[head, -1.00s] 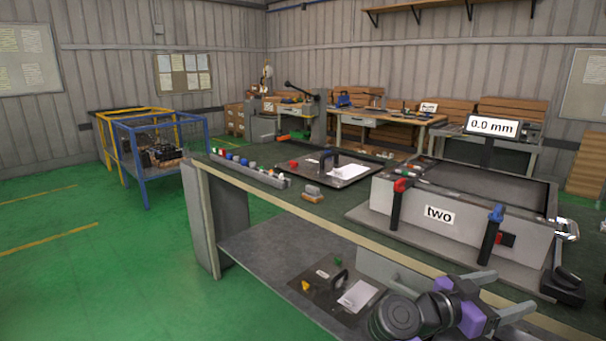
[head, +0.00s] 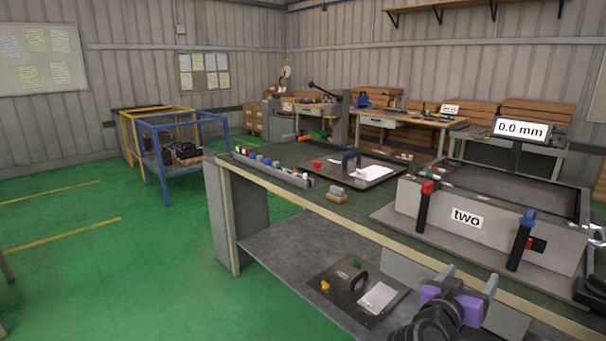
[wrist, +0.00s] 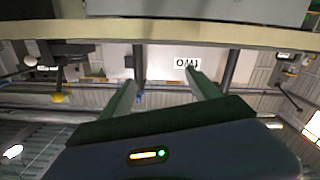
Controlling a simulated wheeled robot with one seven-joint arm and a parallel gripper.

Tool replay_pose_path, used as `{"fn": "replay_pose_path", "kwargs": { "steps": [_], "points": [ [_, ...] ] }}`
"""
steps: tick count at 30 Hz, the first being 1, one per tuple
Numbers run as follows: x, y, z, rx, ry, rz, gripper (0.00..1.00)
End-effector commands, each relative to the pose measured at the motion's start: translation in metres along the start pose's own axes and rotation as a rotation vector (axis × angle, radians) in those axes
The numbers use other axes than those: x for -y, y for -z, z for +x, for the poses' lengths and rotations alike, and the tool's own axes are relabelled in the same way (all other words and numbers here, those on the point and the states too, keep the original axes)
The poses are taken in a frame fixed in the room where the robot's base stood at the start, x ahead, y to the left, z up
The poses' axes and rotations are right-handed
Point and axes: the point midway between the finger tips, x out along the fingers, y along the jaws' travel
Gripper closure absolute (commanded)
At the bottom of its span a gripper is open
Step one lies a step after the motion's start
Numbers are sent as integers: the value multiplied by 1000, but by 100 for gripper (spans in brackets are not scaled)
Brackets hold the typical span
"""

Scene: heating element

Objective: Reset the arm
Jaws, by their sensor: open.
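My gripper (head: 467,290) shows at the bottom right of the head view, in front of the workbench's near edge. Its two grey fingers are spread and nothing is between them. In the wrist view, my gripper (wrist: 165,95) has its fingers apart, with the box labelled "two" beyond them, upside down. That grey box (head: 407,203) stands on the bench top, with a red-topped black handle (head: 425,207) and a blue-topped black handle (head: 520,240) on its front. My gripper is apart from the box.
The workbench (head: 380,228) carries a row of coloured parts (head: 270,165), a plate with a black handle (head: 350,183) and a "0.0 mm" display (head: 520,130). Its lower shelf (head: 290,243) holds another plate. Green floor (head: 90,270) is free there.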

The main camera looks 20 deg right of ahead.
Motion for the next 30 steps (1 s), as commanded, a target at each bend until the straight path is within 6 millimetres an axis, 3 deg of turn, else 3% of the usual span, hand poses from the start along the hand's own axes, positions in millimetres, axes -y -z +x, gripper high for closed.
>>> {"fn": "replay_pose_path", "kwargs": {
  "steps": [5,7,10,14,21,30],
  "points": [
    [43,-30,-50,-29,296,-65,29],
    [56,-43,-79,-50,416,-78,29],
    [65,-56,-125,-86,571,-79,29],
    [61,-68,-185,-132,731,-57,29],
    [18,-72,-280,-197,931,23,29],
    [-69,-60,-362,-200,1059,125,29]
  ]
}}
